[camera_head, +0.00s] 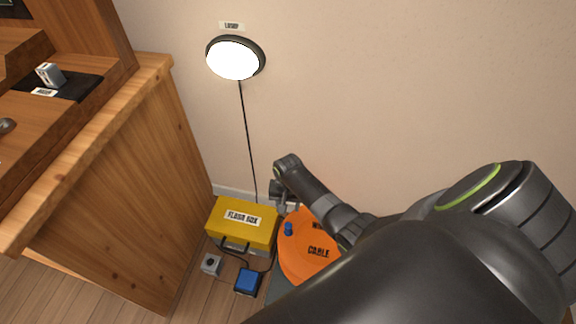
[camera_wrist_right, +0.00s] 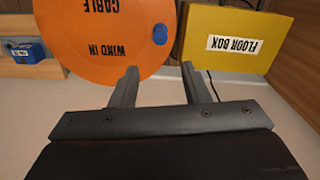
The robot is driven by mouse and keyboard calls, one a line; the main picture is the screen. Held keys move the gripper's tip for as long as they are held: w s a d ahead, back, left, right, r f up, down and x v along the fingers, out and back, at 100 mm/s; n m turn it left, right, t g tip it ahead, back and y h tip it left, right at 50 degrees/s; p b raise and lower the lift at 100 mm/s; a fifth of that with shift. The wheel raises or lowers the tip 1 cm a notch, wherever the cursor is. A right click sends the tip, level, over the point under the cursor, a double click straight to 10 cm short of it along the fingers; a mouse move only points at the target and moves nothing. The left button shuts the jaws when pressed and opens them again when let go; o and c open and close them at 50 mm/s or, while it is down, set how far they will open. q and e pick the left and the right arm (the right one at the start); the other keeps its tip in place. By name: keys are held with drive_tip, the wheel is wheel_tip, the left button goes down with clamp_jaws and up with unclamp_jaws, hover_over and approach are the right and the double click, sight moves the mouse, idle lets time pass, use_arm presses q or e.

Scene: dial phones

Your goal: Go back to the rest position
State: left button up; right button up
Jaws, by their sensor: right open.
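My right gripper (camera_head: 283,207) hangs from my dark arm in the head view, near the wall between the yellow floor box (camera_head: 243,222) and the orange cable reel (camera_head: 300,262). In the right wrist view the two fingers of the gripper (camera_wrist_right: 162,80) stand apart with nothing between them. The orange reel (camera_wrist_right: 95,40) and the yellow box (camera_wrist_right: 232,38) show beyond the fingertips there. I cannot tell whether the fingers touch either one. My left gripper is not in view.
A wooden cabinet (camera_head: 120,190) stands at the left. A lit round lamp (camera_head: 233,60) hangs on the wall, with a cord running down. A blue box (camera_head: 248,281) and a small grey box (camera_head: 211,264) sit on the floor. The upper right wall area is clear.

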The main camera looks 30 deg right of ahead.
idle(0.3)
drive_tip(key=s+f+n, duration=0.2)
drive_tip(key=s+f, duration=0.1)
drive_tip(key=s, duration=0.4)
drive_tip(key=s+f+n, duration=0.1)
drive_tip(key=s+f, duration=0.2)
drive_tip(key=s, duration=0.5)
use_arm(q)
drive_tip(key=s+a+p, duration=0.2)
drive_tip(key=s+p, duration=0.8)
drive_tip(key=p, duration=0.6)
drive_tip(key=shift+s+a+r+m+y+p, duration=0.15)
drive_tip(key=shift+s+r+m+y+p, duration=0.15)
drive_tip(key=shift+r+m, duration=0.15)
use_arm(e)
drive_tip(key=s+d+n+t+h, duration=0.1)
drive_tip(key=s+n, duration=0.3)
drive_tip(key=s, duration=2.1)
drive_tip(key=shift+s+d+r, duration=0.25)
drive_tip(key=shift+d+r, duration=0.1)
drive_tip(key=shift+r, duration=0.1)
